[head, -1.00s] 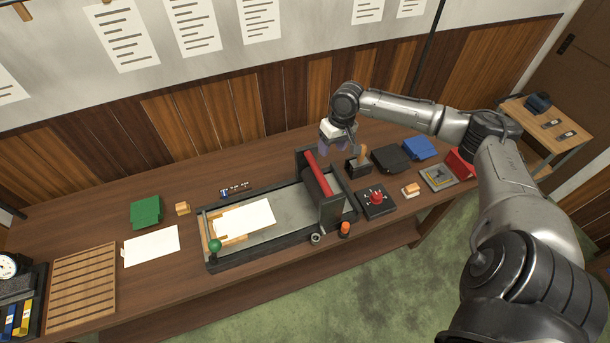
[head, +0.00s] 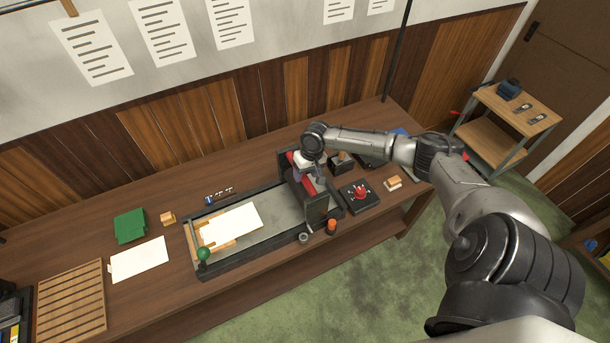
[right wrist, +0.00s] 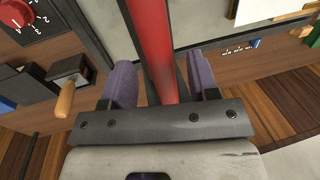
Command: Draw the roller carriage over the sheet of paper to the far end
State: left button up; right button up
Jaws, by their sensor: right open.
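The roller carriage, a dark frame with a red bar (head: 298,176), stands across the right end of the long press bed (head: 280,210). The sheet of paper (head: 231,227) lies flat on the bed's left part, apart from the carriage. My right gripper (head: 315,172) is at the carriage. In the right wrist view its two purple fingers (right wrist: 165,90) are apart, one on each side of the red bar (right wrist: 158,50), with a gap on both sides. In the head view the gripper partly hides the carriage. My left gripper is not in view.
A black box with a red knob (head: 360,194) and an orange-capped item (head: 332,226) sit near the carriage's right side. A green-knobbed handle (head: 204,254) stands at the bed's left front corner. A second white sheet (head: 139,259) and a slatted rack (head: 71,302) lie left.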

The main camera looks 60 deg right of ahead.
jog(key=shift+w+a+f, duration=0.1)
jog(key=shift+f, duration=0.75)
grip_shut()
